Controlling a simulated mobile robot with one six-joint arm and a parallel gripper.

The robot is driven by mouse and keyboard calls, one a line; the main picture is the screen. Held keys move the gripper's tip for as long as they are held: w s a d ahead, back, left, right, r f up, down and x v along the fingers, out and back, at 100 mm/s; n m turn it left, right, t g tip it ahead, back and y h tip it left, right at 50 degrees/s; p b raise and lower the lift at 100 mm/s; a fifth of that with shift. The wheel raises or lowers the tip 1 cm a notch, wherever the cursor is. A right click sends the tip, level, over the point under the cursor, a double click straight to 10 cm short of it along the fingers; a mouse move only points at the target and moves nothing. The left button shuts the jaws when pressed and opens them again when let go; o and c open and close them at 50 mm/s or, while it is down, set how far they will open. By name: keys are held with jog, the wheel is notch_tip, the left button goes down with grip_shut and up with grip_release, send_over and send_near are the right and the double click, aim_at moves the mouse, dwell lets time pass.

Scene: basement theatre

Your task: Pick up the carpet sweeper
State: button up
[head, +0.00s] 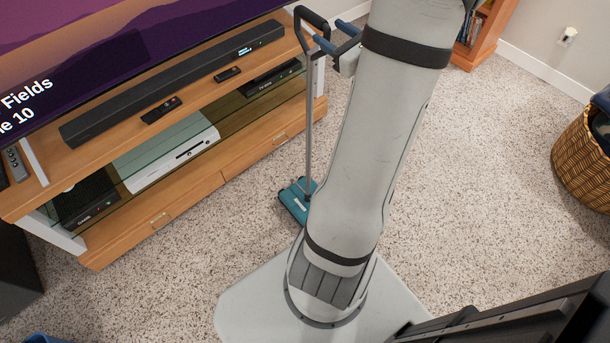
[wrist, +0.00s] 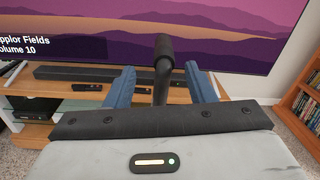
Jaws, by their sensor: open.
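The carpet sweeper (head: 308,130) stands upright on the carpet beside the right end of the TV stand. It has a teal head (head: 295,199) on the floor, a thin grey pole and a black looped handle. My arm hides part of the sweeper's head. My gripper (head: 335,34) is open, with its blue fingers up by the handle. In the wrist view the handle (wrist: 163,62) rises between the two blue fingers (wrist: 162,88), with a gap on each side.
The wooden TV stand (head: 224,182) is close on the left, with a soundbar (head: 175,82) and remotes on it, and a large TV (wrist: 200,30) above. A wicker basket (head: 584,155) stands at the right. A bookshelf (head: 486,32) is at the back. Open carpet (head: 480,170) lies right of my arm.

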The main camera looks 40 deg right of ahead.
aim_at(316, 21)
jog(key=shift+w+r, duration=0.15)
jog(key=shift+w, duration=0.5)
jog(key=w, duration=0.5)
jog(key=shift+w+d, duration=0.15)
jog(key=shift+w, duration=0.05)
grip_shut()
